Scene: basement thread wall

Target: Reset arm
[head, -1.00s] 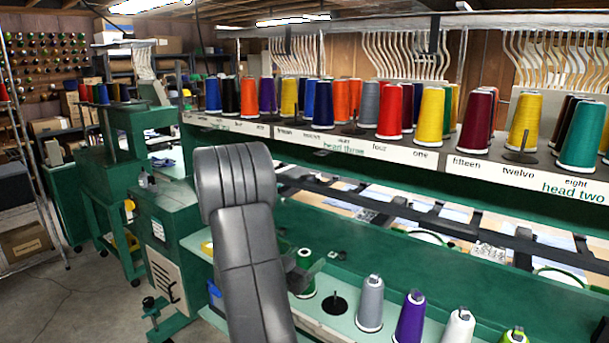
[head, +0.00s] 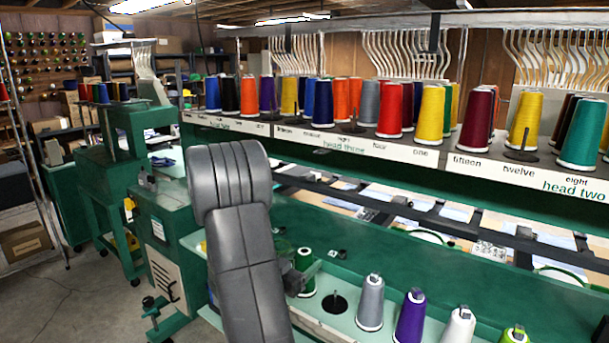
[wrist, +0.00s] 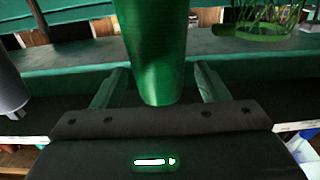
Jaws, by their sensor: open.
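My gripper (wrist: 158,82) is open in the wrist view, with one finger on each side of a green thread cone (wrist: 152,50). A gap shows between the cone and each finger. In the head view the green cone (head: 305,268) stands upright on the pale green lower shelf. My dark grey arm (head: 240,240) rises left of the cone, and my gripper is mostly hidden behind it, so I cannot see the fingers clearly there.
An empty black spool stand (head: 334,304) is right of the green cone. Grey (head: 370,303), purple (head: 410,317) and white (head: 458,326) cones stand farther right. Many coloured cones line the labelled upper shelf (head: 330,143). Open floor (head: 75,295) lies at left.

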